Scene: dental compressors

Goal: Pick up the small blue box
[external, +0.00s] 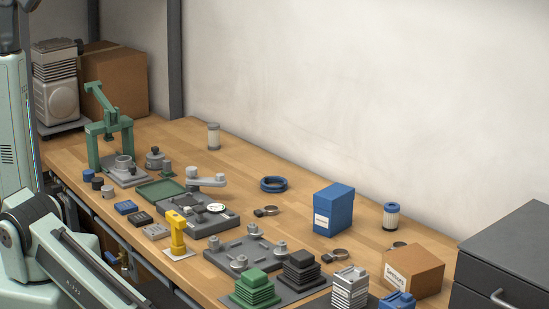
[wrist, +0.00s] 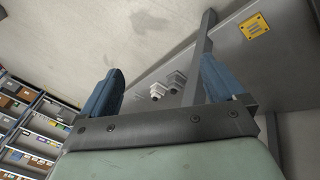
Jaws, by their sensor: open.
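In the external view, a small flat blue box (external: 125,207) lies on the left part of the wooden bench, next to a dark one of similar size. A taller blue box (external: 333,210) with a white label stands upright right of the middle of the bench. My gripper (wrist: 162,66) shows only in the wrist view, with its two blue fingers wide apart and nothing between them. It faces a wall, and neither blue box shows in that view. My arm is at the lower left of the external view, with the gripper out of frame.
A yellow stand (external: 177,235) and a grey tray (external: 200,214) with parts are right of the small box. A green press (external: 108,130) stands behind it. A cardboard box (external: 411,270) is at the right. Bench space near the back wall is mostly clear.

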